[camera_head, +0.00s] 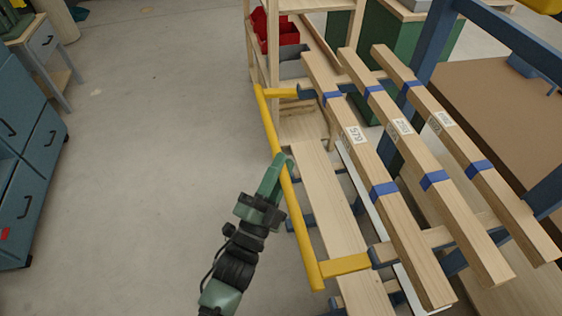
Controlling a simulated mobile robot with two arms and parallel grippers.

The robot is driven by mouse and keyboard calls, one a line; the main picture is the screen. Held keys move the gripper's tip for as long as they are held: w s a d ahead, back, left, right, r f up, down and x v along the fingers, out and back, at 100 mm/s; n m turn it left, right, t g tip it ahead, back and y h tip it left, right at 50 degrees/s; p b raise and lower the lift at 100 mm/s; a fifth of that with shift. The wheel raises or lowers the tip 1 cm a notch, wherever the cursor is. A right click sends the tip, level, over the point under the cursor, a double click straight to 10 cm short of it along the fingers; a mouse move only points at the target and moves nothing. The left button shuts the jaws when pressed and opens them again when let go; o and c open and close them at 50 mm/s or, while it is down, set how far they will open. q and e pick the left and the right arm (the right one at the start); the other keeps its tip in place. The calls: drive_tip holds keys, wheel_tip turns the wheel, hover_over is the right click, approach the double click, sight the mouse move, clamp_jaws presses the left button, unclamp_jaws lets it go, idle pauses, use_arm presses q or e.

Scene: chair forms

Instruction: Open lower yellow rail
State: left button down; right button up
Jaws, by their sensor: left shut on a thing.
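The yellow rail (298,213) is a long bar on the left side of the wooden rack, running from upper left to lower right in the head view. Yellow end arms join it to the rack, one at the far end (281,92) and one at the near end (345,265). My left gripper (283,165) is green and shut on the rail near its middle. Its fingertips partly cover the bar there. My right gripper is not in view.
Several wooden beams (368,160) with blue bands and number labels lie on the rack right of the rail. A wooden plank (325,200) lies beside it. Blue drawer cabinets (30,150) stand at the left. The grey floor (150,140) between is clear.

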use_arm(q)
drive_tip(key=c, duration=1.3)
unclamp_jaws()
drive_tip(key=shift+w+d, duration=0.1)
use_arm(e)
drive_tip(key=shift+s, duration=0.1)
use_arm(q)
drive_tip(key=v, duration=0.8)
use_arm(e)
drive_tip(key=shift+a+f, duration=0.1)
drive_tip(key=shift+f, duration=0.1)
